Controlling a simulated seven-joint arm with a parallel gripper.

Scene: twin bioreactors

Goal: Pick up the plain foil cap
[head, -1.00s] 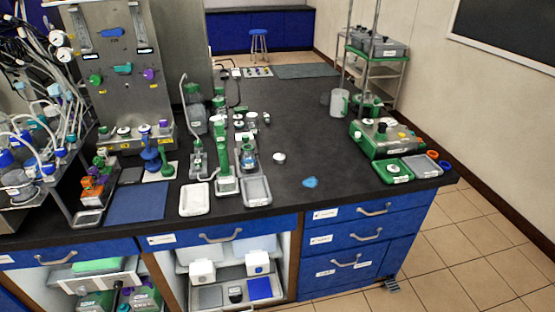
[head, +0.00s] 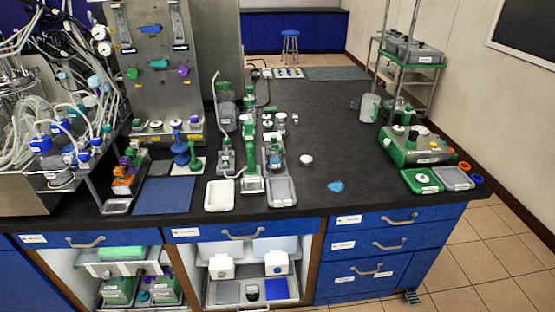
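My gripper is not in view. I cannot pick out the plain foil cap for certain at this size. A small pale round piece (head: 306,160) lies alone on the black bench top (head: 350,145), right of the cluster of green and grey apparatus, and I cannot tell whether it is foil. Several other small whitish pieces (head: 281,118) stand farther back beside the green equipment, too small to identify.
A blue patch (head: 336,186) lies near the bench's front edge. White tray (head: 219,195), grey tray (head: 282,193) and blue mat (head: 164,195) line the front. A green-and-grey device (head: 416,146) and a jug (head: 369,107) stand at right. The bench's middle right is largely clear.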

